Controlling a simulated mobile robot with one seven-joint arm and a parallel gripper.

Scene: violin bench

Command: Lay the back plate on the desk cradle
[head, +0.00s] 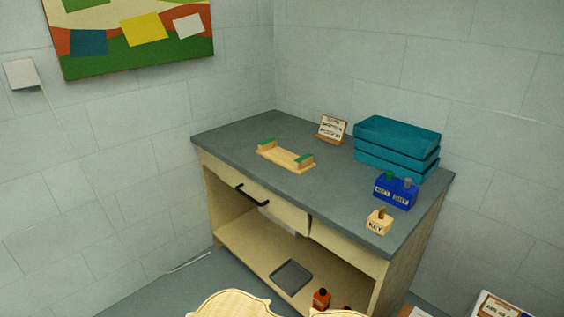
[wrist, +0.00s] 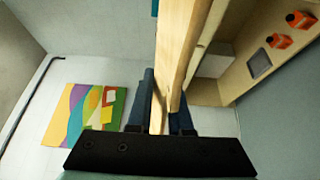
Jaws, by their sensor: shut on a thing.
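The desk cradle (head: 285,157) is a pale wooden base with a raised, green-topped block at each end. It lies empty on the grey desk top (head: 235,139), towards the back left. The back plate (head: 235,305) is pale wood and shows only partly at the bottom edge of the head view, low in front of the desk. In the wrist view the plate (wrist: 177,55) is seen nearly edge-on, running up from between the fingers. My gripper (wrist: 163,105) is shut on it. The gripper is out of sight in the head view, and much of the plate is cut off.
Stacked teal trays (head: 397,148), a small sign (head: 331,129), a blue two-slot box (head: 395,190) and a KEY block (head: 379,221) stand on the desk's right half. The desk top around the cradle is clear. A dark tray (head: 291,275) and a red bottle (head: 321,299) are on the lower shelf.

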